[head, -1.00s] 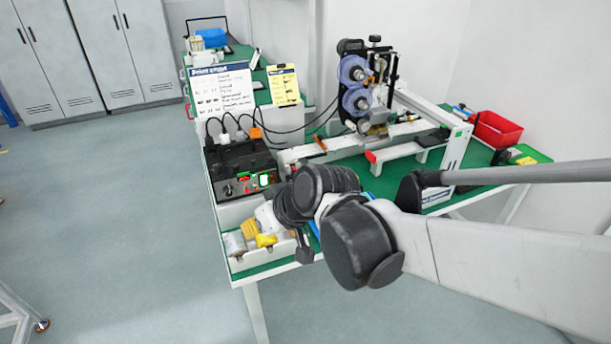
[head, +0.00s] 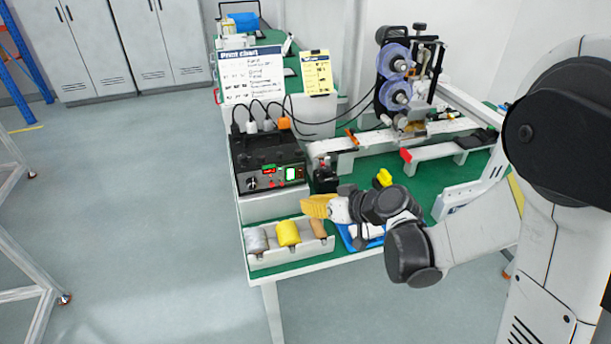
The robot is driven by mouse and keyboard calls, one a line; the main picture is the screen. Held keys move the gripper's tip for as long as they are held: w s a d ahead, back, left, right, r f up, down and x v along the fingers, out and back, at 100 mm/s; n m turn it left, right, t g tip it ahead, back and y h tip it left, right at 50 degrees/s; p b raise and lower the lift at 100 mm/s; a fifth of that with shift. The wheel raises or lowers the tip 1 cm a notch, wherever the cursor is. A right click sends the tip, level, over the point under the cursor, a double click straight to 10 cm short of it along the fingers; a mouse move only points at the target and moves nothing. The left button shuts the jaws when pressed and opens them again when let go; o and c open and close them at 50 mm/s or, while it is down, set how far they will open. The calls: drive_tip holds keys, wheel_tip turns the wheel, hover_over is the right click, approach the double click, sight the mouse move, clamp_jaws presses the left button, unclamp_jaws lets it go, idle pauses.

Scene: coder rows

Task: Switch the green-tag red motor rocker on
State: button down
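A black control box (head: 266,163) stands at the left end of the green-topped bench. Its front panel (head: 272,179) faces me with a small red display (head: 268,170), a bright green lit patch (head: 291,174), a round knob (head: 252,183) and small red parts (head: 271,184) low on the panel. I cannot tell which part is the green-tag red rocker or how it is set. My gripper (head: 316,206), with yellow ribbed fingers, points left above the tray's right end. It is apart from the panel, to its lower right. I cannot see a gap between its fingers.
A white tray (head: 290,255) with grey, yellow and tan rolls sits in front of the box. Black cables (head: 300,124) and plugs run behind it. A small black device (head: 325,176) stands right of the box. The spool machine (head: 397,85) stands farther back.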

sight(300, 173)
drive_tip(key=shift+w, duration=0.1)
drive_tip(key=shift+w+a+f, duration=0.25)
drive_tip(key=shift+w+a, duration=0.15)
drive_tip(key=shift+w, duration=0.95)
drive_tip(key=shift+w+a+f, duration=0.2)
drive_tip(key=shift+w+a, duration=0.2)
drive_tip(key=shift+w, duration=1)
drive_tip(key=shift+w+a+f, duration=0.25)
drive_tip(key=shift+w+a, duration=0.15)
drive_tip(key=shift+w, duration=0.95)
drive_tip(key=shift+b, duration=0.3)
drive_tip(key=shift+w+a, duration=0.1)
drive_tip(key=shift+w, duration=0.3)
drive_tip(key=shift+w+a+f, duration=0.1)
drive_tip(key=shift+w, duration=0.2)
drive_tip(key=shift+s+d, duration=0.25)
drive_tip(key=shift+s, duration=0.45)
